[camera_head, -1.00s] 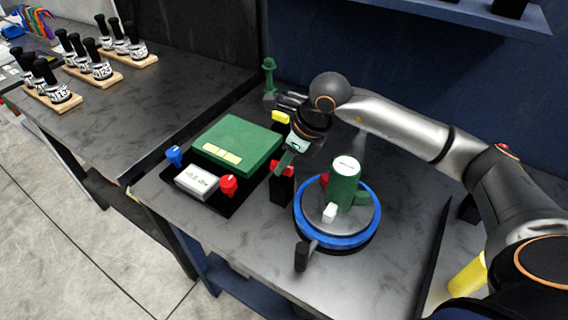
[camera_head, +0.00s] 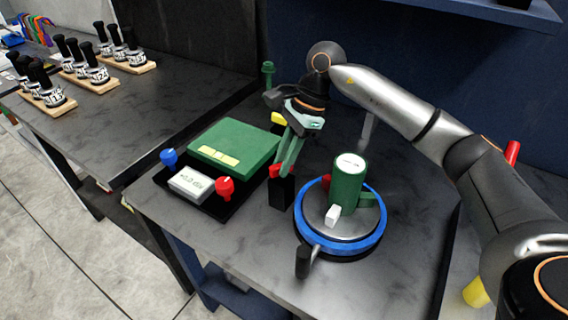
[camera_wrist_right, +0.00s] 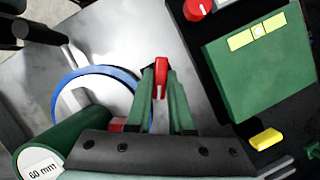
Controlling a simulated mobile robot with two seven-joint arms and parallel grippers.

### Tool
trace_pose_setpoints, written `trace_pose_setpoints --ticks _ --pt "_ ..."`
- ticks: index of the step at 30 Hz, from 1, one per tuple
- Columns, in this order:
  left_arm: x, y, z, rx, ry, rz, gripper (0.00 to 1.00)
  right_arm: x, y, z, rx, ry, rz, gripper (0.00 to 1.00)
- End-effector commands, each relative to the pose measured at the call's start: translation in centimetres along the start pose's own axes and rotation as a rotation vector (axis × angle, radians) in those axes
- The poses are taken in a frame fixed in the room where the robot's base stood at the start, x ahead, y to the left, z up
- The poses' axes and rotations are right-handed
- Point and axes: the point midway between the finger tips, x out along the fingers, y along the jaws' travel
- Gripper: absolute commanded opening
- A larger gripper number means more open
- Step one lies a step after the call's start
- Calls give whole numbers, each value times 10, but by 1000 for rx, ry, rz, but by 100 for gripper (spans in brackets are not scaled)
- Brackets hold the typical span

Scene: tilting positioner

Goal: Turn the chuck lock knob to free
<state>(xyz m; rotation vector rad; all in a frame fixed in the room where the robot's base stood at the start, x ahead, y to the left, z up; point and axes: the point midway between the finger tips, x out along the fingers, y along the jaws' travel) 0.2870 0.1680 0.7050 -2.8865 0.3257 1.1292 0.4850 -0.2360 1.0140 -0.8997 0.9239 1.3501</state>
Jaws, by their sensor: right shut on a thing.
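A red knob (camera_head: 275,170) sits on top of a black post (camera_head: 283,192), left of the round positioner. My right gripper (camera_head: 281,168) points down at the post's top. In the right wrist view the red knob (camera_wrist_right: 160,74) stands between the two green fingers (camera_wrist_right: 160,98), and the gripper is shut on it. The fingers hide part of the knob, and I see no marking for its position. The positioner has a blue ring (camera_head: 341,251) and a grey disc carrying a green cylinder (camera_head: 345,187). My left gripper is not in view.
A black-ended handle (camera_head: 303,260) sticks out in front of the positioner. The bench right of the ring is clear.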

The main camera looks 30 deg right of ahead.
Motion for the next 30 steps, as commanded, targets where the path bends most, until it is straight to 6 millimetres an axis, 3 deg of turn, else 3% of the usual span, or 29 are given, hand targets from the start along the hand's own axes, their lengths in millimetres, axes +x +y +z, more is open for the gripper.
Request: trace_pose_setpoints --ticks 15,30 --pt "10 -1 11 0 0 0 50 0 -4 1 -392 0 159 0" --pt "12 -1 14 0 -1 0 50 -1 -4 1 -528 2 215 0"
